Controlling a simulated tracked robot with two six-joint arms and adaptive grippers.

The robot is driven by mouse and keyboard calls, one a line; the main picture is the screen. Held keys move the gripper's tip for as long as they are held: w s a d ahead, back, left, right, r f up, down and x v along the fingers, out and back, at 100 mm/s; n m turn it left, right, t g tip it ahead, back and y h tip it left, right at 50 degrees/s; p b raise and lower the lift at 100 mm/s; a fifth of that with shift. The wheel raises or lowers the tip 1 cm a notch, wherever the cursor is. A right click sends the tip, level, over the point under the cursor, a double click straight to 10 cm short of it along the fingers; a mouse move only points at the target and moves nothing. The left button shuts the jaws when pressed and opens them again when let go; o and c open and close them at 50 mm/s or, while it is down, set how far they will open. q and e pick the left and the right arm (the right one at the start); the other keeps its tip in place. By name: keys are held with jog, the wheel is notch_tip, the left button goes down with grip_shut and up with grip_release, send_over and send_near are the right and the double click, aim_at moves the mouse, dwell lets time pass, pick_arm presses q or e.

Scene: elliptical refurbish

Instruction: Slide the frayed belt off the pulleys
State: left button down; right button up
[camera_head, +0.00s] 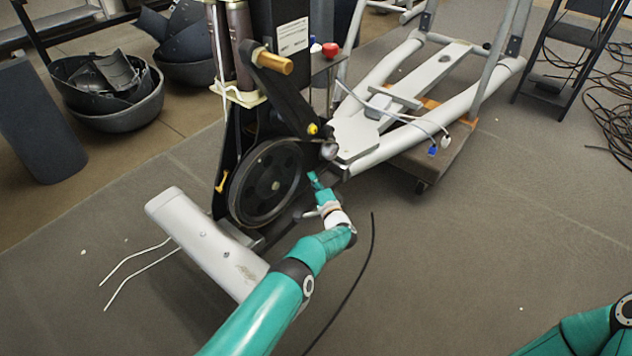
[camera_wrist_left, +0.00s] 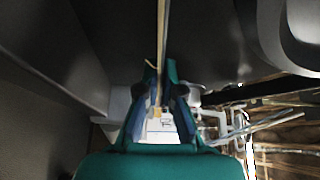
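A large dark pulley wheel (camera_head: 265,182) stands upright low on the machine. The belt is hard to tell from the black wheel rim in the head view. My left gripper (camera_head: 316,181) is just right of the wheel, by the machine's lower frame. In the left wrist view, a thin pale-edged strip (camera_wrist_left: 161,35), which may be the belt seen edge-on, runs down between the fingertips of my left gripper (camera_wrist_left: 160,72). The fingers are close together on either side of it; whether they grip it is unclear. Of my right arm only teal links show at lower right.
A crank arm with a wooden-coloured handle (camera_head: 274,62) hangs above the wheel. A pale foot bar (camera_head: 205,240) lies in front. A grey rail frame (camera_head: 400,130) rests on a wheeled dolly at right. A thin black cord (camera_head: 352,285) lies on open floor.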

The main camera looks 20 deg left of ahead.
dwell(0.5)
pick_arm(q)
jog(key=shift+s+d, duration=0.1)
jog(key=shift+d, duration=0.6)
dwell(1.2)
jog(key=shift+s+d, duration=0.25)
jog(key=shift+d, duration=0.45)
jog(key=shift+s+d, duration=0.25)
jog(key=shift+d, duration=0.45)
dwell(2.8)
jog(key=s+d, duration=0.4)
jog(key=d, duration=0.7)
dwell(1.0)
